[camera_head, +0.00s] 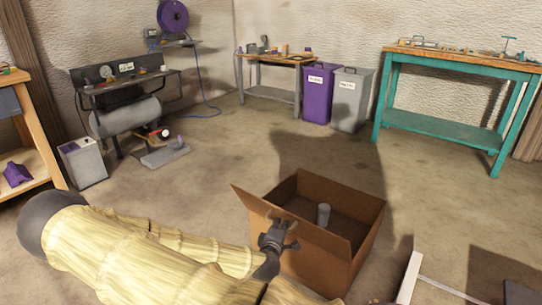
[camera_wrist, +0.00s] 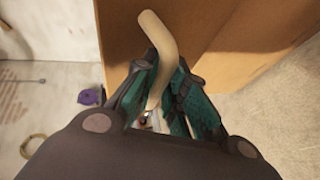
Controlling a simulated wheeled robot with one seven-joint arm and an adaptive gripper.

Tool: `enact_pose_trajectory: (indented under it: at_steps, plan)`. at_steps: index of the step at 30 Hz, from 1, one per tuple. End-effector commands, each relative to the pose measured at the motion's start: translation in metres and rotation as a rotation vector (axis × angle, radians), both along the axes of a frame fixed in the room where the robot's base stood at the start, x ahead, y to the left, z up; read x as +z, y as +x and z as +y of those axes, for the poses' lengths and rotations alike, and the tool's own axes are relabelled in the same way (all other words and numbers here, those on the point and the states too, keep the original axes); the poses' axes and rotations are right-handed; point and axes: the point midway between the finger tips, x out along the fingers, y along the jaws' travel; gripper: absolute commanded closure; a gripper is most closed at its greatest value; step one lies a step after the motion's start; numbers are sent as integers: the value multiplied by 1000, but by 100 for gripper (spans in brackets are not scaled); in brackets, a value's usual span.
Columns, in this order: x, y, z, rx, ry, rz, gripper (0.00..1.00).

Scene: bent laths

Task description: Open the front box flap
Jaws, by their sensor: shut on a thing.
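The open brown cardboard box (camera_head: 352,262) stands on the floor. Its front flap (camera_head: 252,203) stands up from the near rim and leans outward. My gripper (camera_head: 281,229) is in front of this flap, overlapping it in the head view; contact with it cannot be told. In the wrist view, my gripper (camera_wrist: 165,80) is shut on a bent beige lath (camera_wrist: 158,38), which runs between the dark and green fingers and out past their tips, in front of brown cardboard (camera_wrist: 205,28). The lath is hard to make out in the head view.
A grey cylinder (camera_head: 323,215) stands inside the box. A white-edged item (camera_head: 410,277) lies to the box's right. A teal workbench (camera_head: 450,128), a purple bin (camera_head: 318,95) and a grey bin (camera_head: 350,100) stand behind.

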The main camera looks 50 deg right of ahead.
Motion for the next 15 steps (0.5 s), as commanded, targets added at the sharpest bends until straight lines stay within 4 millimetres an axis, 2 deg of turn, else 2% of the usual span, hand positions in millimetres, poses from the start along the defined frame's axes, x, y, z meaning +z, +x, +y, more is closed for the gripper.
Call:
enact_pose_trajectory:
  at_steps: [1,4,15]
  plan:
    - [-6,-9,-2,-16,-4,9,100]
    - [-6,-13,-4,-22,-15,8,100]
    - [-5,-15,-6,-26,-22,5,100]
